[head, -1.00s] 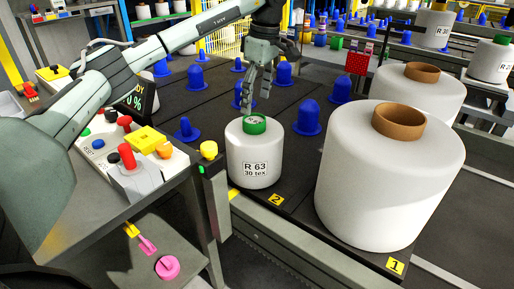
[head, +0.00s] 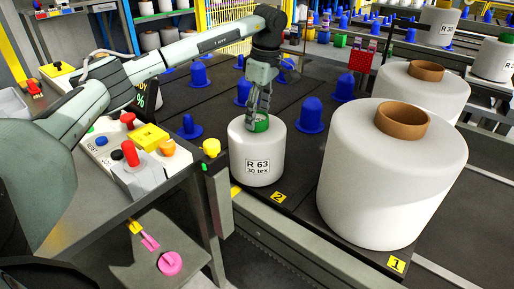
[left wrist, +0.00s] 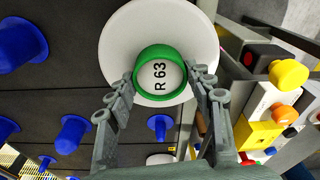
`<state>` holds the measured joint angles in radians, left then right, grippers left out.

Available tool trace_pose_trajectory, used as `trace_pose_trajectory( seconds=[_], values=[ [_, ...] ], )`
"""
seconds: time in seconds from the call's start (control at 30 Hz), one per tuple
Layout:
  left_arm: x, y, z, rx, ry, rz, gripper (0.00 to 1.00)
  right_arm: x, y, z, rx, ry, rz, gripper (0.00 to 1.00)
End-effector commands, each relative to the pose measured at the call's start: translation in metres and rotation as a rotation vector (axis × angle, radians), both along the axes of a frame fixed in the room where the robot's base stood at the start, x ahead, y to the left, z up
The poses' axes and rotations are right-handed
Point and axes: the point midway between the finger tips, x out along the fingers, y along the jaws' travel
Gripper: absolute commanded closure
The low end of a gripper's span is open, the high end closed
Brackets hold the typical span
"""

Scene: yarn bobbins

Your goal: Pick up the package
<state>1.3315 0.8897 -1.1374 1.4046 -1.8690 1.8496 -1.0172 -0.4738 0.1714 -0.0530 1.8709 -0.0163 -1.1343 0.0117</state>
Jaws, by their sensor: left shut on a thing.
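The package is a white yarn bobbin (head: 257,160) labelled R 63, 30 tex, with a green tube top (head: 262,124). It stands upright at the front edge of the dark conveyor, by the yellow 2 tag. My left gripper (head: 257,122) is above it, fingers pointing down and shut on the green tube top. In the left wrist view the two fingers (left wrist: 160,76) press on opposite sides of the green ring (left wrist: 160,53), whose face reads R 63. The bobbin's lower side is hidden there. My right gripper is out of view.
A large white bobbin (head: 390,190) with a brown tube stands close at the right, by the 1 tag. Another (head: 425,95) is behind it. Several blue pegs, such as this one (head: 311,115), stand on the conveyor (head: 340,75). A control panel (head: 130,165) with buttons is at the left.

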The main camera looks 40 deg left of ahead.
Motion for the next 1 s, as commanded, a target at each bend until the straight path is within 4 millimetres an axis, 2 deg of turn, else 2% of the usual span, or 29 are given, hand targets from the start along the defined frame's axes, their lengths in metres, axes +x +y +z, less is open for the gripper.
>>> trace_pose_trajectory(
  seconds=[0.03, 0.27, 0.67, 1.0],
  values=[
    [0.000, 0.000, 0.000, 0.000, 0.001, 0.000, 0.73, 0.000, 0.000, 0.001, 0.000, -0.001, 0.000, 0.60],
    [0.000, 0.000, 0.000, 0.000, 0.001, 0.000, 1.00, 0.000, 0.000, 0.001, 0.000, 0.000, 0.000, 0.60],
    [0.001, 0.000, 0.010, -0.001, -0.005, 0.000, 1.00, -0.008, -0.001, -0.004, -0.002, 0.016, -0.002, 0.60],
    [0.002, -0.001, 0.067, -0.001, -0.007, -0.001, 1.00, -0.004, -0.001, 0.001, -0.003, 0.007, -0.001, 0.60]
  ],
)
